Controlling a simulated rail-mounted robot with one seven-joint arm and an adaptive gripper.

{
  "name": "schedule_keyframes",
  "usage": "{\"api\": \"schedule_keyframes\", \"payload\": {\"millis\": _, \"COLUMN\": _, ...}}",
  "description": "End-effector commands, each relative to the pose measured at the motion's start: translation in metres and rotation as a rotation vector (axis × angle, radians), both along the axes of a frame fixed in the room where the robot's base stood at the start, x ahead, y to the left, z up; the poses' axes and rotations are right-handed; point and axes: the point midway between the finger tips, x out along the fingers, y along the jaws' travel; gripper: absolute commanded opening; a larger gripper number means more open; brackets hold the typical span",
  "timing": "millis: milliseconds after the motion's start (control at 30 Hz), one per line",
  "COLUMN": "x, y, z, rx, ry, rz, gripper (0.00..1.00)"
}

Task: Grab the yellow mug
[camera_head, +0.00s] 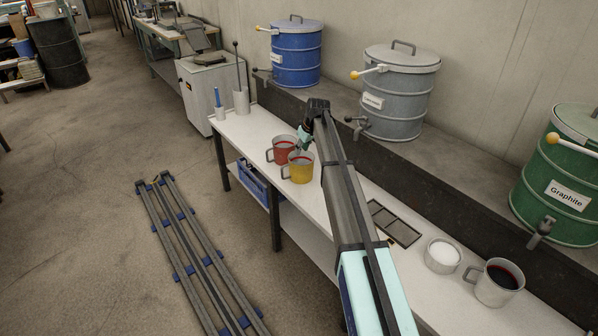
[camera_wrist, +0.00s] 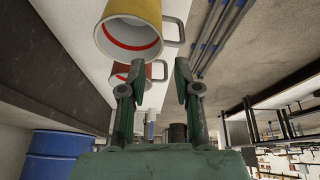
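In the head view my gripper (camera_head: 306,135) is small and partly hidden by my arm, just behind the yellow mug. A red mug (camera_head: 284,154) stands right behind the yellow one. In the wrist view the red mug (camera_wrist: 120,69) shows beyond my left finger.
Blue (camera_head: 296,55), grey (camera_head: 398,100) and green (camera_head: 560,180) drums stand on the ledge behind. A post stands on the bench's far end.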

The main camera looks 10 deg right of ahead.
Motion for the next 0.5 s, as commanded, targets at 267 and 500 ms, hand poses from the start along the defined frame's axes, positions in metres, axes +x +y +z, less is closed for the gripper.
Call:
{"api": "schedule_keyframes", "payload": {"millis": 267, "x": 0.016, "y": 0.008, "z": -0.033, "rx": 0.0, "ry": -0.001, "rz": 0.005, "gripper": 0.32}}
{"api": "schedule_keyframes", "payload": {"millis": 500, "x": 0.032, "y": 0.016, "z": -0.077, "rx": 0.0, "ry": -0.001, "rz": 0.004, "gripper": 0.32}}
